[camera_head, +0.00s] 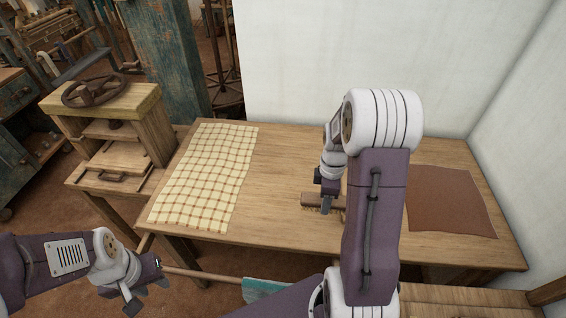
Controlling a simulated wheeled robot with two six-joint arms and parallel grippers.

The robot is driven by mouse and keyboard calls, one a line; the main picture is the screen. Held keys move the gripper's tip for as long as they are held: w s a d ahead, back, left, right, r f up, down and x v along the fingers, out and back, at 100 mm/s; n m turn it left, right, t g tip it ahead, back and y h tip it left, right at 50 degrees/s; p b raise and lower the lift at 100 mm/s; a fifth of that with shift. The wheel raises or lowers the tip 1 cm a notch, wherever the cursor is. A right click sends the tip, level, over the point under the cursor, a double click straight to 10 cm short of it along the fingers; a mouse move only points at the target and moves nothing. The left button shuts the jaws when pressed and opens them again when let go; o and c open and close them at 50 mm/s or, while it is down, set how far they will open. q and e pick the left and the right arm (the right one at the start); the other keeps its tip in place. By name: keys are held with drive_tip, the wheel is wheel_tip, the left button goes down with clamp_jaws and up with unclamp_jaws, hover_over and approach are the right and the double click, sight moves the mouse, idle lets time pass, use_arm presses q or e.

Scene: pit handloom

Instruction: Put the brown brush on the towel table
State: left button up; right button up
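The brown brush (309,200) lies on or just above the wooden table (275,160), near the middle; I cannot tell if it touches the top. My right gripper (327,202) points down at the brush, with a finger in front of it. Whether it is shut on the brush is unclear, and my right arm hides part of that area. A cream checked towel (205,175) lies flat on the left part of the same table. My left gripper (152,286) is low at the lower left, off the table's front, with its fingers apart and nothing between them.
A brown cloth or leather sheet (450,201) lies on the table's right part. A wooden press with a dark wheel (95,90) stands at the left. A teal-ended tool (264,289) with a wooden handle is below the front edge. White walls (300,60) close the back and right.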

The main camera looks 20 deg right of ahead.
drive_tip(key=shift+w+a+r, duration=0.15)
drive_tip(key=shift+w+r, duration=0.05)
drive_tip(key=shift+a+r, duration=0.1)
drive_tip(key=shift+a, duration=0.15)
hover_over(295, 202)
wheel_tip(295, 202, down, 7)
drive_tip(key=shift+a+p, duration=0.15)
drive_tip(key=shift+p, duration=0.25)
wheel_tip(295, 202, down, 4)
drive_tip(key=shift+f, duration=0.1)
drive_tip(key=shift+f, duration=0.15)
drive_tip(key=o, duration=1.5)
drive_tip(key=shift+c, duration=0.2)
